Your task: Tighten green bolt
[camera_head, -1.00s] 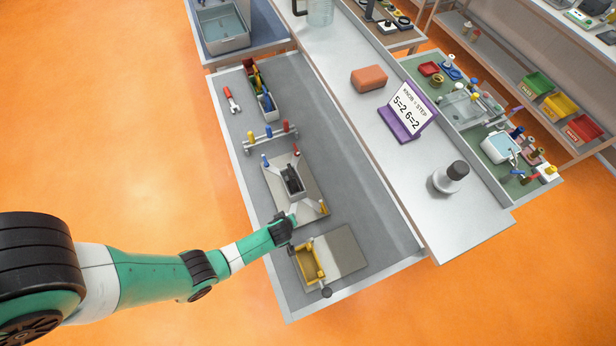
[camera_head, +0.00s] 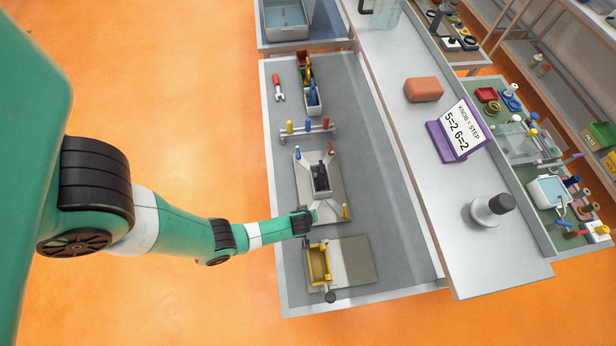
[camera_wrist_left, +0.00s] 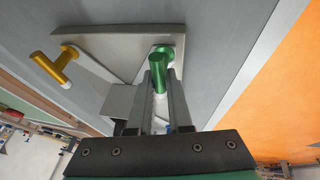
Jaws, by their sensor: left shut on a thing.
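The green bolt (camera_wrist_left: 160,68) has a T-shaped handle and stands at a corner of the grey fixture plate (camera_wrist_left: 105,45). My left gripper (camera_wrist_left: 164,95) is shut on the green bolt, with its handle between the two fingers in the left wrist view. In the head view my left gripper (camera_head: 308,217) is at the near left corner of the fixture plate (camera_head: 303,180) and mostly hides the green bolt. A yellow bolt (camera_wrist_left: 55,65) stands at the adjacent corner. A blue bolt (camera_head: 298,153) and a red bolt (camera_head: 331,149) are at the far corners. My right gripper is out of view.
A yellow box-like part (camera_head: 319,264) sits on another plate (camera_head: 355,262) just in front. A rack with several coloured bolts (camera_head: 307,130), a tool bin (camera_head: 313,98) and a red wrench (camera_head: 278,88) lie farther back. A sign (camera_head: 461,132) stands on the shelf right.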

